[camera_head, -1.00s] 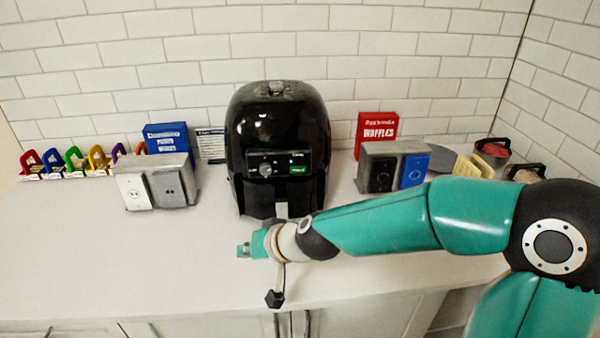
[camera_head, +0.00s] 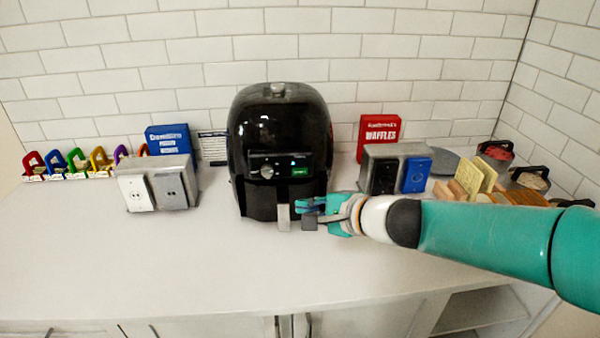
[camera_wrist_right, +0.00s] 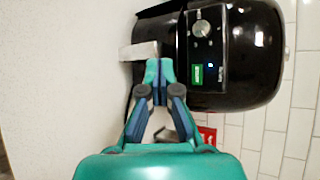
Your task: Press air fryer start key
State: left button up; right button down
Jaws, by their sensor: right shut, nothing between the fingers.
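The black air fryer (camera_head: 278,115) stands upright on the counter against the tiled wall. Its front panel has a silver knob (camera_head: 267,171), a small lit blue dot and a green key (camera_head: 300,171); the green key also shows in the right wrist view (camera_wrist_right: 197,74). A pale drawer handle (camera_head: 283,217) sticks out below the panel. My right gripper (camera_head: 303,205) is shut and empty, below the green key and just right of the handle. In the right wrist view its fingertips (camera_wrist_right: 159,62) are together, beside the handle and apart from the key. My left gripper is not in view.
Outlet boxes stand left (camera_head: 157,183) and right (camera_head: 396,168) of the fryer. A blue box (camera_head: 169,138) and a red waffle box (camera_head: 379,132) are behind. Dark-handled containers (camera_head: 497,152) sit at the right. The front of the counter (camera_head: 200,270) is clear.

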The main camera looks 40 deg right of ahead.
jog(key=p, duration=0.2)
send_near(290, 177)
notch_tip(290, 177, down, 2)
jog(key=w+a, duration=0.2)
jog(key=w, duration=0.1)
jog(key=shift+w+d+f, duration=0.1)
jog(key=shift+w+d, duration=0.3)
jog(key=shift+w, duration=0.05)
jog(key=shift+w+d, duration=0.1)
dwell(1.0)
jog(key=shift+w+d, duration=0.15)
jog(key=shift+w, duration=0.1)
jog(key=shift+w+d, duration=0.15)
jog(key=shift+w, duration=0.15)
dwell(0.8)
jog(key=shift+s, duration=0.15)
jog(key=shift+s+a, duration=0.4)
jog(key=shift+s, duration=0.15)
